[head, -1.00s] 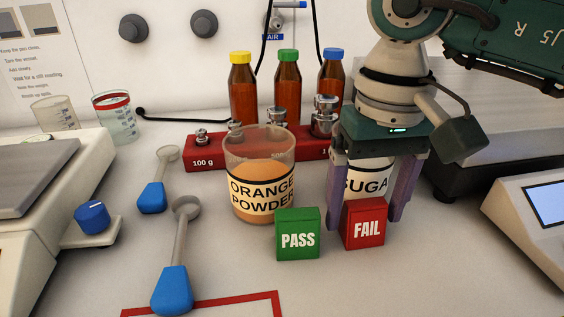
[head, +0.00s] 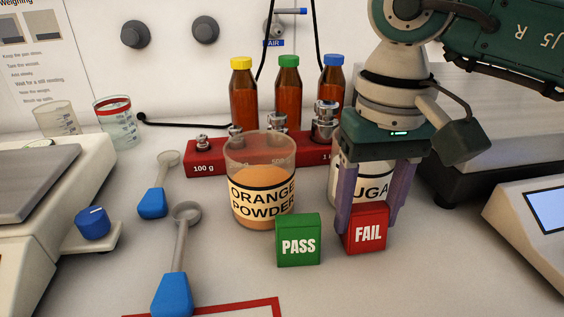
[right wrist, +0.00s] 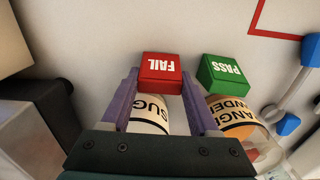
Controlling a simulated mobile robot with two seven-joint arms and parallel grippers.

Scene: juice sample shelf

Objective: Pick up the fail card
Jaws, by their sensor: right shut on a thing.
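The red fail card (head: 367,231) is a small block with white FAIL lettering, standing on the bench in front of the sugar beaker. It also shows in the right wrist view (right wrist: 161,70). My right gripper (head: 370,226) comes down from above with its purple fingers on either side of the fail card, shut on it. In the right wrist view the fingertips (right wrist: 161,80) meet the card's two sides. The green pass card (head: 298,241) stands just left of it, apart from the fingers. My left gripper is not in view.
The orange powder beaker (head: 259,190) stands behind the pass card. The sugar beaker (head: 343,185) is close behind my fingers. A red weight rack (head: 208,167) and several capped bottles are behind. A scale (head: 530,215) sits right; blue-handled scoops (head: 172,292) lie left.

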